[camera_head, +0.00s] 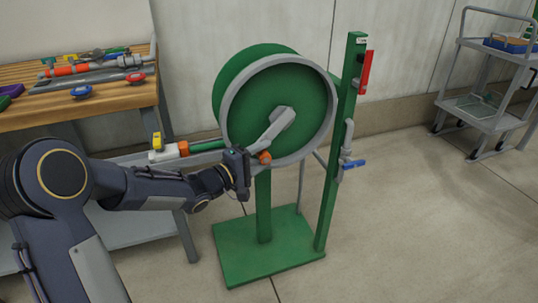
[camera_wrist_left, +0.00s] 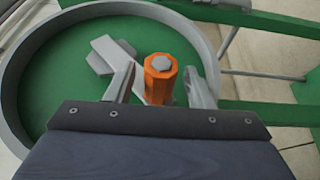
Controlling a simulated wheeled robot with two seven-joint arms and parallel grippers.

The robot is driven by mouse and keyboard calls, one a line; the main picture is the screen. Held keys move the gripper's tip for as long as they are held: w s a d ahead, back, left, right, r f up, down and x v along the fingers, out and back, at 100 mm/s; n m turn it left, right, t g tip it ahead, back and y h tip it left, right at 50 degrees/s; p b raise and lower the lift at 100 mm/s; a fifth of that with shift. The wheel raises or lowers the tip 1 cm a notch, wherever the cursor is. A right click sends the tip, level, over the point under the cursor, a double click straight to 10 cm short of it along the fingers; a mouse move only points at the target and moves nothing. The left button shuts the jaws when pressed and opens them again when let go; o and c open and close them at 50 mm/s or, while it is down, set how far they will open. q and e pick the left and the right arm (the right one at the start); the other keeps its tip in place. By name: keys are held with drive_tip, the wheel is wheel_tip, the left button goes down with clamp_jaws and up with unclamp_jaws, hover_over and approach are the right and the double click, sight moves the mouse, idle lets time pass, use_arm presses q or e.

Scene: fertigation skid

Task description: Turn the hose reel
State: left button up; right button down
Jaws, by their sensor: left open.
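The hose reel (camera_head: 300,90) is a green drum with a grey rim on a green stand. A grey crank arm (camera_head: 270,128) runs from its hub down and left to an orange handle (camera_head: 264,157) near the lower rim. My left gripper (camera_head: 248,165) is at the handle, its arm coming in from the left. In the left wrist view the orange handle (camera_wrist_left: 160,78) stands between the two grey fingers of my left gripper (camera_wrist_left: 162,85), with gaps visible on both sides. The gripper is open around it. My right gripper is not in view.
A wooden workbench (camera_head: 95,100) with pipe fittings and valves stands at the left. A green post (camera_head: 340,150) with a blue-handled tap (camera_head: 354,163) stands right of the drum. A grey cart (camera_head: 485,110) is at the far right. The floor in front is clear.

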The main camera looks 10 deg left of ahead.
use_arm(q)
drive_tip(key=x, duration=0.2)
drive_tip(key=shift+w+d, duration=0.15)
drive_tip(key=shift+w, duration=0.05)
clamp_jaws()
